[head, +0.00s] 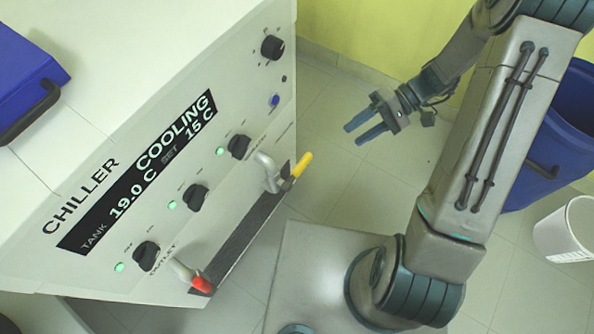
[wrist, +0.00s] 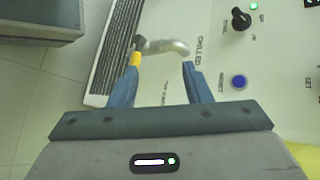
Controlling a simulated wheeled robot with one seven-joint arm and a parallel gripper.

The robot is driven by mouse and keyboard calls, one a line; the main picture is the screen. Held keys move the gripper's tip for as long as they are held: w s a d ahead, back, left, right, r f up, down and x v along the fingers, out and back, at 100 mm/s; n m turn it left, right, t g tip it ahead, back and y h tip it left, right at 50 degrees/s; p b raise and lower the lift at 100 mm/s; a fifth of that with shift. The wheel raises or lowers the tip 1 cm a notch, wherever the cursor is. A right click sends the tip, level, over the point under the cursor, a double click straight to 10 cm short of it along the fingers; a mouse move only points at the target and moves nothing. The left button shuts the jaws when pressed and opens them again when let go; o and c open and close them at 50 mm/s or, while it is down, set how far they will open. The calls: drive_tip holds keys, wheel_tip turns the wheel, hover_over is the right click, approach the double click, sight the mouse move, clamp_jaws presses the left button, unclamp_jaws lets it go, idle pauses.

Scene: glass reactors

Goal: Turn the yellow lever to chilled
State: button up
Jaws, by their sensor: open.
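The yellow lever (head: 300,166) sticks out of the chiller's front panel beside a silver pipe elbow (head: 267,172). In the wrist view the lever (wrist: 136,59) lies at the tip of the left finger, with the elbow (wrist: 168,47) just beyond the fingertips. A "CHILLED" label (wrist: 202,47) is printed on the panel next to the elbow. My gripper (head: 352,134) is open and empty, with its blue fingers pointing at the panel. The head view shows a gap between the fingers and the lever. In the wrist view my gripper (wrist: 159,68) has its fingers spread apart.
A red lever (head: 202,286) sits lower on the chiller (head: 150,60). Black knobs (head: 239,146) and a blue button (head: 275,100) are on the panel. A dark grille (head: 240,245) runs below. Blue bin (head: 560,140) and white bin (head: 568,230) stand at right. Floor between is clear.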

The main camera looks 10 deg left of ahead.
sight(298, 171)
wheel_tip(298, 171, down, 16)
drive_tip(key=w+a+y+b, duration=0.2)
drive_tip(key=w+y+b, duration=0.1)
drive_tip(key=y+b, duration=0.25)
drive_tip(key=b+x, duration=0.1)
drive_tip(key=x, duration=0.3)
drive_tip(key=b+x, duration=0.1)
drive_tip(key=x, duration=0.4)
drive_tip(key=b+x, duration=0.2)
drive_tip(key=x, duration=0.2)
drive_tip(key=shift+s+a+f, duration=0.1)
drive_tip(key=shift+a+f, duration=0.25)
clamp_jaws()
drive_tip(key=shift+a, duration=0.1)
